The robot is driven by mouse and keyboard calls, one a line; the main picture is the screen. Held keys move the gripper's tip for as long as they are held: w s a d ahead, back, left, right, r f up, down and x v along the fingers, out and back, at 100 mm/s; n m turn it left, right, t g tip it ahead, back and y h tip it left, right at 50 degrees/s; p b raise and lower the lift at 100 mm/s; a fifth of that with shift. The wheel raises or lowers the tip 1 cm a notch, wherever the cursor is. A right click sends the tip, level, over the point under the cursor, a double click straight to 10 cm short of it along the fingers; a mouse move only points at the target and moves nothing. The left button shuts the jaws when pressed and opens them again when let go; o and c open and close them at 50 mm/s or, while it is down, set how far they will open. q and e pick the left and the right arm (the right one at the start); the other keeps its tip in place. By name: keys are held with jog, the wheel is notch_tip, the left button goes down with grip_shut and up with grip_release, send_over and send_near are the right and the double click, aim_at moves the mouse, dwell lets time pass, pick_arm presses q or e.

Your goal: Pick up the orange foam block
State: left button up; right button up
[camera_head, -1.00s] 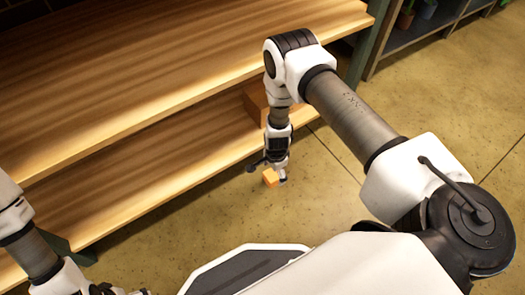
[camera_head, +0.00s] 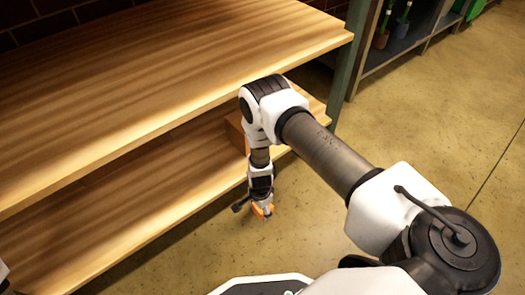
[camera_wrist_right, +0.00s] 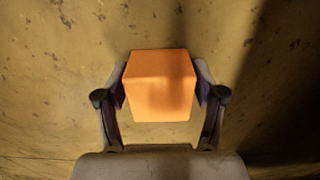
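The orange foam block (camera_head: 258,211) is at the fingertips of my right gripper (camera_head: 262,212), low in front of the shelf unit. In the right wrist view the block (camera_wrist_right: 160,86) fills the space between the two fingers, and the pads (camera_wrist_right: 160,92) touch its left and right sides. The gripper looks shut on it. Bare floor lies behind the block in that view; its height above the floor is hard to tell. My left gripper is out of view.
A wooden shelf unit (camera_head: 150,75) stands at the left, with its lower shelf (camera_head: 120,215) close to my right wrist. A brown box (camera_head: 235,128) sits on the lower shelf, partly behind my arm. Open floor (camera_head: 430,125) lies to the right.

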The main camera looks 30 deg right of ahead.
jog(key=shift+c, duration=1.2)
